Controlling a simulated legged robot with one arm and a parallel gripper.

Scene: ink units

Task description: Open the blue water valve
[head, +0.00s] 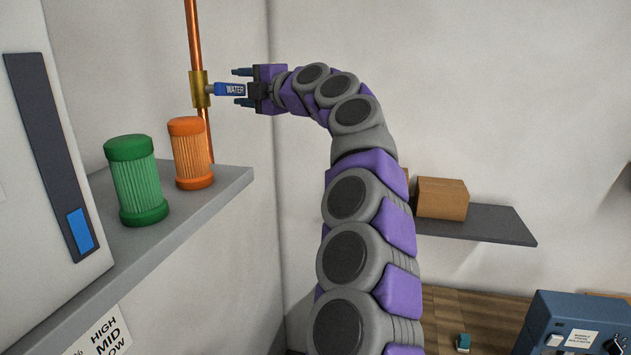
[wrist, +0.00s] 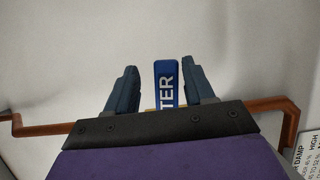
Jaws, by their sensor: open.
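The blue water valve handle (head: 231,90), lettered WATER, sticks out to the right from a brass fitting (head: 199,89) on a vertical copper pipe (head: 194,36). My gripper (head: 240,88) is open, with one finger above the handle and one below it in the head view. In the wrist view the handle (wrist: 166,84) stands between the two open fingers (wrist: 161,88), with a gap on each side and closer to the right finger. The gripper's base hides the handle's lower end there.
A green canister (head: 137,180) and an orange canister (head: 191,153) stand on a grey shelf (head: 215,195) below the valve. A cardboard box (head: 442,199) sits on a dark shelf (head: 490,224) at right. A blue device (head: 575,325) is at lower right.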

